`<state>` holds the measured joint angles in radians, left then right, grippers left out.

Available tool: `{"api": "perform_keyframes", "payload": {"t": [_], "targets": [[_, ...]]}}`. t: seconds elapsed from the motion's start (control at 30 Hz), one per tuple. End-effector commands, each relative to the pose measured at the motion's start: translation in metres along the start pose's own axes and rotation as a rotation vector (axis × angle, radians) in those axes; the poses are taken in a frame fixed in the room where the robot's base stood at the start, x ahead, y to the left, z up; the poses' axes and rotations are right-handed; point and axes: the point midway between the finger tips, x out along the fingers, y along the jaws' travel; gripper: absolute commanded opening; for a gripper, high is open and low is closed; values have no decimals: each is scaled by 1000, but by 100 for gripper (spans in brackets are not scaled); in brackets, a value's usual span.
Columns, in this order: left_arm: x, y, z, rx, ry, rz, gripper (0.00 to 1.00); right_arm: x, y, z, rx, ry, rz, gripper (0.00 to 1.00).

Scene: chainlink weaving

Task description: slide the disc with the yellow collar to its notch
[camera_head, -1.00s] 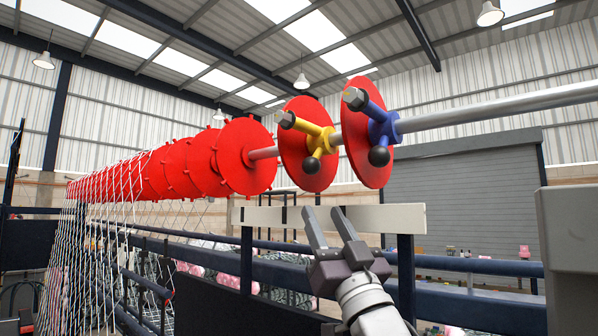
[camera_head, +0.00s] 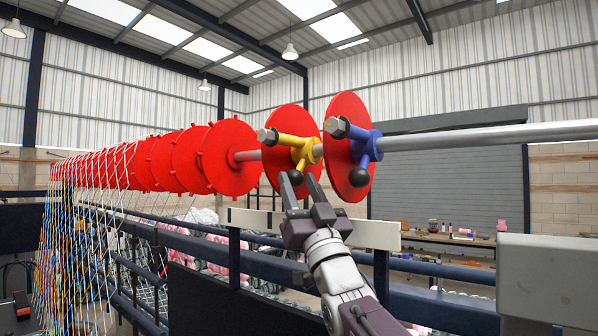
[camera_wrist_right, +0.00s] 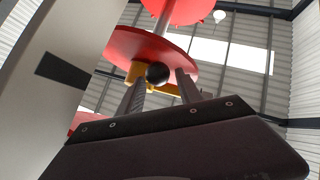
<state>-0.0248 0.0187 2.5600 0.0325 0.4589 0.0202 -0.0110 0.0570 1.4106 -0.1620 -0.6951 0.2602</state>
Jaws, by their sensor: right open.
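The red disc (camera_head: 289,118) with the yellow collar (camera_head: 303,150) is on the long steel bar (camera_head: 480,137), upright. Its collar has a bolt and an arm ending in a black knob, seen clearly in the right wrist view (camera_wrist_right: 158,74). My right gripper (camera_head: 300,182) is open, pointing up from below the collar. In the wrist view the knob appears between the fingertips; contact cannot be told. My left gripper is not in view.
Another red disc (camera_head: 346,108) with a blue collar (camera_head: 362,146) stands close on the right. Several red discs (camera_head: 228,160) line the bar at left, with wires below. Dark rails (camera_head: 440,300) run under the board. A bench (camera_head: 440,240) stands behind.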

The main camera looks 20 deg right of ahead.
Motion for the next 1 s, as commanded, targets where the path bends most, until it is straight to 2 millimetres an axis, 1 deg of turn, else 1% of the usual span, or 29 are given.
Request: {"api": "perform_keyframes", "payload": {"t": [0.2,0.27,0.3,0.37,1.0], "targets": [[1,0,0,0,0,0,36,0,0,2,0,-1,0,43],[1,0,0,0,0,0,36,-1,0,2,0,-1,0,26],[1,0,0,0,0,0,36,-1,0,2,0,-1,1,15],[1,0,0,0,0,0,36,-1,0,2,0,-2,1,0],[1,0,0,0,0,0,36,0,0,0,0,0,0,0]]}}
